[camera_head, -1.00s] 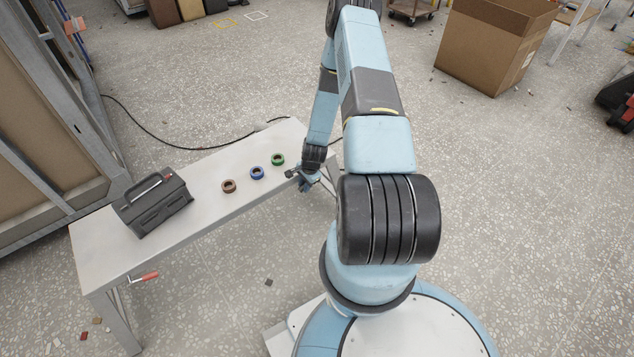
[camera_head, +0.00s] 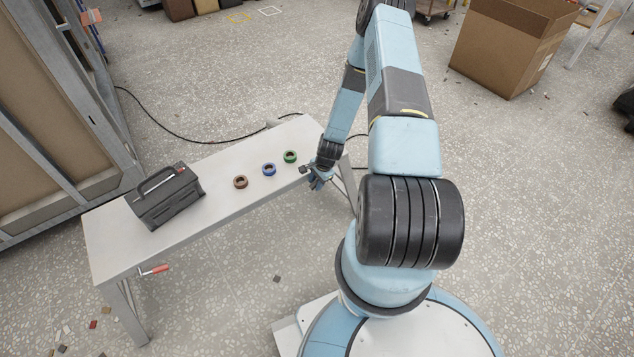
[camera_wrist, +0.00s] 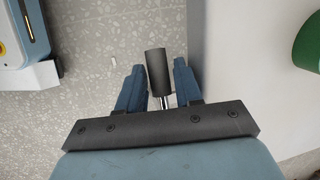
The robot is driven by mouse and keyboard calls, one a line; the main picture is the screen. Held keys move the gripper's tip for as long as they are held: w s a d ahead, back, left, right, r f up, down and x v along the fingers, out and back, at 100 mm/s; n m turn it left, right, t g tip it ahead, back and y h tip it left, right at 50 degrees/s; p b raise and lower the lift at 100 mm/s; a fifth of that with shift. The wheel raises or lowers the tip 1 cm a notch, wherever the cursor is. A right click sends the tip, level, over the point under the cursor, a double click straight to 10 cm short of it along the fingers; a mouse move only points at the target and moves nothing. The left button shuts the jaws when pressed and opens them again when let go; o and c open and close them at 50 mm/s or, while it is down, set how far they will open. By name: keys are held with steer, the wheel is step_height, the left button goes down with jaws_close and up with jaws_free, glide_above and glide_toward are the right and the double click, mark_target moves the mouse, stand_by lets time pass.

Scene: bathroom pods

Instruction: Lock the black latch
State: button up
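The black latch shows as a dark cylindrical grip on a short metal rod (camera_wrist: 158,72) in the wrist view, at the table's edge. In the head view it is a small dark piece (camera_head: 304,170) at the table's front edge, near the right end. My gripper (camera_wrist: 158,82) is open, with one blue finger on each side of the grip and narrow gaps showing. I cannot tell how deep the grip sits between the fingers. In the head view my gripper (camera_head: 318,180) is just right of the latch. The latch's base is hidden.
A red-handled latch (camera_head: 155,270) is on the table's front edge at the left. The table (camera_head: 225,165) bears a dark toolbox (camera_head: 167,197) and brown (camera_head: 240,182), blue (camera_head: 269,170) and green (camera_head: 290,157) rings. A metal frame stands behind left.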

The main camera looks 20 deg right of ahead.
steer(key=v, duration=1.3)
steer(key=shift+r, duration=0.35)
steer(key=shift+d+r, duration=0.1)
steer(key=s+a+r+n+t+h, duration=0.1)
steer(key=a+r+n, duration=0.25)
steer(key=r, duration=1.55)
steer(key=s+a+r+n+t+h, duration=0.15)
steer(key=r+n, duration=0.35)
steer(key=r, duration=1.3)
steer(key=s+a+r+n, duration=0.2)
steer(key=s+r+n, duration=0.1)
steer(key=s+r, duration=0.6)
steer(key=s+a+r+n+t, duration=0.1)
steer(key=s+a+r+n, duration=0.2)
steer(key=s+r, duration=0.7)
steer(key=s, duration=0.4)
steer(key=shift+s+a+r, duration=0.15)
steer(key=shift+a+r, duration=0.15)
steer(key=shift+a, duration=0.05)
steer(key=shift+t, duration=0.25)
